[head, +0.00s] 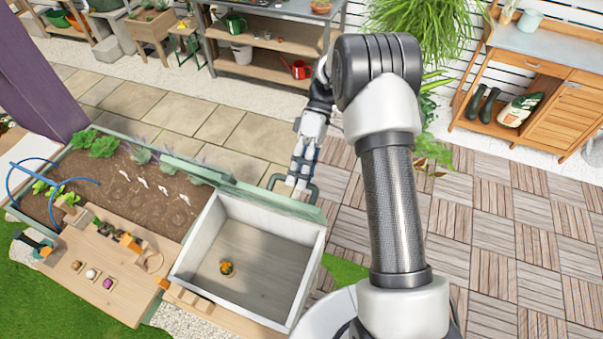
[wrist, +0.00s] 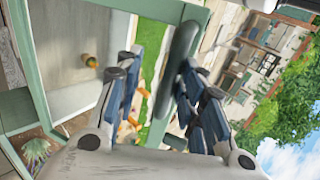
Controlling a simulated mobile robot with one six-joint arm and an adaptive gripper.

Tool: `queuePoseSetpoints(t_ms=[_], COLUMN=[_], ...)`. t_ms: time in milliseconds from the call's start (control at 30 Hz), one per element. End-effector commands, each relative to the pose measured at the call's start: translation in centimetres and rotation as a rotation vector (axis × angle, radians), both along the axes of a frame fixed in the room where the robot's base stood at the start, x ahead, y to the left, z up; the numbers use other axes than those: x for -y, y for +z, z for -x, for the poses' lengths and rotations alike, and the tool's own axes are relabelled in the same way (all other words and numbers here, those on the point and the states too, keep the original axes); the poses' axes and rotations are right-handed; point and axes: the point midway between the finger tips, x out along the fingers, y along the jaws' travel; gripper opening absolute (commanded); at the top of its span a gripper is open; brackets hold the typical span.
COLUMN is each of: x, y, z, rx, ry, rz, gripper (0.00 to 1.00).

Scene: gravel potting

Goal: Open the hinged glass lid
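The hinged glass lid (head: 265,199) has a pale green frame and stands raised along the far side of the white-walled box (head: 188,237). It appears nearly edge-on in the head view. In the wrist view its green frame (wrist: 31,75) is close, with the box interior showing through it. A dark green handle (wrist: 182,62) sits on the frame's edge. My gripper (head: 297,184) is at this handle. In the wrist view my gripper's fingers (wrist: 163,100) are spread on either side of the handle, with a gap on the left; contact on the right is unclear.
A small orange pot (head: 227,268) stands inside the box. A soil bed (head: 120,190) with plants and blue hoops lies to the left, with a wooden work board (head: 105,262) in front. Shelves (head: 270,65) and a wooden cabinet (head: 560,110) stand behind. Decking (head: 500,240) at right is clear.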

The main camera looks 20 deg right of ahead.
Motion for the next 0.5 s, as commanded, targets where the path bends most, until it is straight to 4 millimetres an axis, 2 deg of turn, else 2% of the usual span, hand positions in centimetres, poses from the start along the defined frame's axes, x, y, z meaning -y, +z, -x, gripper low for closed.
queuePoseSetpoints(t_ms=[167,500], x=[0.2,2.5], y=[0.4,3.7], z=[-0.4,-3.5], rx=[0.002,0.002], ry=[-0.001,-0.001], rz=[-0.001,0.0], gripper=[0.35,0.35])
